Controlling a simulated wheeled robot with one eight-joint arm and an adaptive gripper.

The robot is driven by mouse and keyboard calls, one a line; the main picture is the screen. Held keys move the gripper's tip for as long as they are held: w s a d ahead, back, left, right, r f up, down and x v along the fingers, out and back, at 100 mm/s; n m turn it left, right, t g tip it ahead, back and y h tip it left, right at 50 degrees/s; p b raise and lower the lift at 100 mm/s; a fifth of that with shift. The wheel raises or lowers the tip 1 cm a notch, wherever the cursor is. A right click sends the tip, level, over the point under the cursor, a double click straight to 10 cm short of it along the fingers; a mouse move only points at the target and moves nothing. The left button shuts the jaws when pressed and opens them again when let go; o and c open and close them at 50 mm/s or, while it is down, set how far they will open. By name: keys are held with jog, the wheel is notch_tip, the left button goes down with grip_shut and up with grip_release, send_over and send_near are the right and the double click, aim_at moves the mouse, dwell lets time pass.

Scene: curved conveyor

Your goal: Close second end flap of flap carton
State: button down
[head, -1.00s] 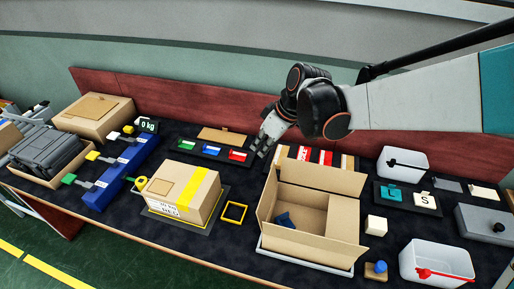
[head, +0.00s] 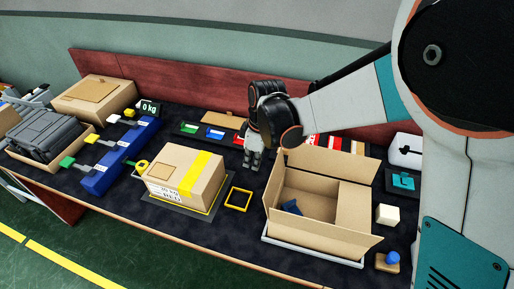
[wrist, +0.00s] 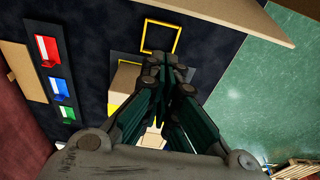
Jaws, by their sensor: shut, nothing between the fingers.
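The flap carton (head: 305,215) stands open on a light tray (head: 310,250) at the right of the bench in the head view.
A taped closed carton (head: 185,178) sits on a mat to the left. A yellow square frame (head: 238,199) lies between the cartons. Red, blue and green cards (head: 215,134) lie behind. A white block (head: 387,214) and a blue-knobbed wooden piece (head: 388,262) stand right of the open carton.

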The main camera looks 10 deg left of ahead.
aim_at(275, 181)
jog(key=shift+s+d+r+b, duration=0.1)
jog(key=shift+d+r+b, duration=0.05)
jog(key=shift+d, duration=0.85)
jog(key=shift+d+r+b, duration=0.15)
jog(key=shift+d, duration=0.85)
jog(key=shift+d, duration=0.15)
